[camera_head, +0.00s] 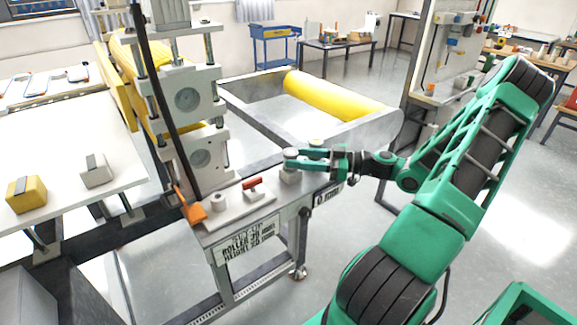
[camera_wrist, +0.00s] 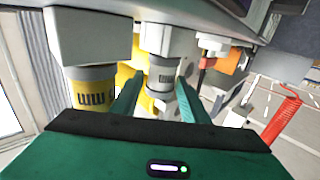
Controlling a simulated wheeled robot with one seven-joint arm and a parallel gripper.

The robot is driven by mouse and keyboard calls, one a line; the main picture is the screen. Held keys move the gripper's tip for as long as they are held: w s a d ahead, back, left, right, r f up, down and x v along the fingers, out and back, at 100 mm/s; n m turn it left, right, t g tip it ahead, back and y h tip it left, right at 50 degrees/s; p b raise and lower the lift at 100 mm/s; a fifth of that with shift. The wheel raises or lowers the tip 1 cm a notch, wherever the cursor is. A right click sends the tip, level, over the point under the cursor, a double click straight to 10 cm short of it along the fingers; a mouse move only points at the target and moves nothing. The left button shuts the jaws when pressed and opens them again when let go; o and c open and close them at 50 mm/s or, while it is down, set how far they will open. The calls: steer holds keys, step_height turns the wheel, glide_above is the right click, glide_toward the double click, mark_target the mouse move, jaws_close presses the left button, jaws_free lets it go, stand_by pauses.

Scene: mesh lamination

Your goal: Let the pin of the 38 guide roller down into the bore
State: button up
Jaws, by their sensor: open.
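My gripper (camera_head: 305,158) reaches in from the right over the bench end, its fingers pointing left. In the head view a grey roller-like piece (camera_head: 290,169) stands at the fingertips. I cannot make out the pin or the bore.
On the bench plate are a red-handled clamp (camera_head: 252,186), a small white ring (camera_head: 218,201) and an orange piece (camera_head: 194,211). The upright roller stand (camera_head: 190,100) rises behind. A side table (camera_head: 60,150) holds a yellow block (camera_head: 26,194) and a grey block (camera_head: 97,171).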

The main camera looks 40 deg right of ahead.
steer(key=shift+x, duration=1.15)
steer(key=c, duration=0.9)
